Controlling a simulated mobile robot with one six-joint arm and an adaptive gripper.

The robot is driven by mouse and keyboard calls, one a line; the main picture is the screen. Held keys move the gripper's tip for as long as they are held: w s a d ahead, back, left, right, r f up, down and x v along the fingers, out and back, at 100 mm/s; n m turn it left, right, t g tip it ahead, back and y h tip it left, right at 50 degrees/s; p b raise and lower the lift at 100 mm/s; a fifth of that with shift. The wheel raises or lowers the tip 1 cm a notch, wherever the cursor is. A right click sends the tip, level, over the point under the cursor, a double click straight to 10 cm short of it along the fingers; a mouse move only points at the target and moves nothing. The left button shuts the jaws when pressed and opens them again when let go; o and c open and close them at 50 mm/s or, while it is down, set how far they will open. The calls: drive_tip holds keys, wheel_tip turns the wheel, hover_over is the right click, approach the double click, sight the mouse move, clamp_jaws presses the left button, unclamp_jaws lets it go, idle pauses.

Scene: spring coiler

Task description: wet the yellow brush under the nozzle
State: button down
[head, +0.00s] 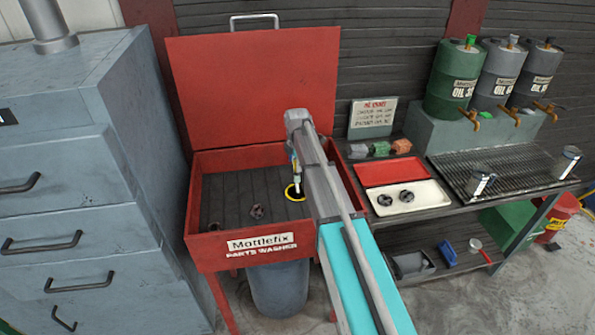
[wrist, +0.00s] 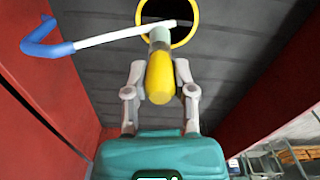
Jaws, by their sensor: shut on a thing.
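My gripper (wrist: 162,90) is shut on the yellow brush (wrist: 160,72), its two grey fingers on either side of the handle. The brush's pale grey-green end points away from me, toward the yellow-rimmed dark hole (wrist: 199,18) in the basin floor. A white and blue bent tube (wrist: 95,40), apparently the nozzle, crosses the wrist view just beyond the brush's pale end. I cannot tell whether they touch. In the head view my arm hides the gripper and most of the brush; the yellow ring (head: 294,199) shows beside the arm inside the red parts washer (head: 212,250).
The washer's red lid (head: 245,90) stands open behind the basin; red walls rise on both sides. On the right, a bench holds a red and white tray (head: 430,198), a rack (head: 515,165) and oil drums (head: 455,75).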

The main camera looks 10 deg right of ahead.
drive_tip(key=shift+s+r+p, duration=0.45)
drive_tip(key=shift+s+r, duration=0.05)
drive_tip(key=shift+r, duration=0.15)
